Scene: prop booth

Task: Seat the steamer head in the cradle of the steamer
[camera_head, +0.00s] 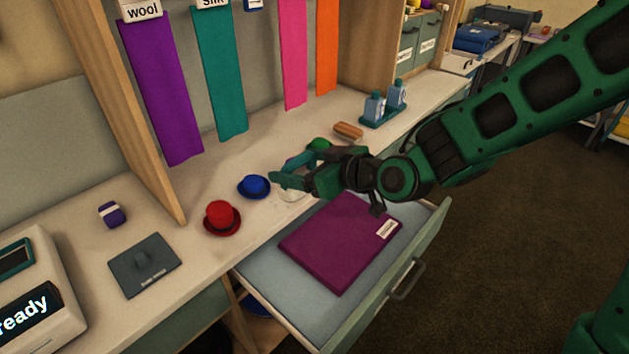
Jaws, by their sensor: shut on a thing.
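My gripper (287,181) is over the front part of the counter, between the blue hat and the open drawer. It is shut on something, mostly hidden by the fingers. A whitish round thing (291,196) shows just under the fingers; I cannot tell whether it is held or lies on the counter. A white machine (55,285) with a lit display reading "ready" stands at the lower left, cut off by the picture edge. It may be the steamer. I cannot make out the steamer head or the cradle for certain.
A red hat (221,217), a blue hat (254,186) and a green hat (319,144) stand on the counter. A dark plate (145,264) and a small purple item (111,214) lie left of an upright divider (130,110). The open drawer (290,300) holds a purple folded thing (341,243).

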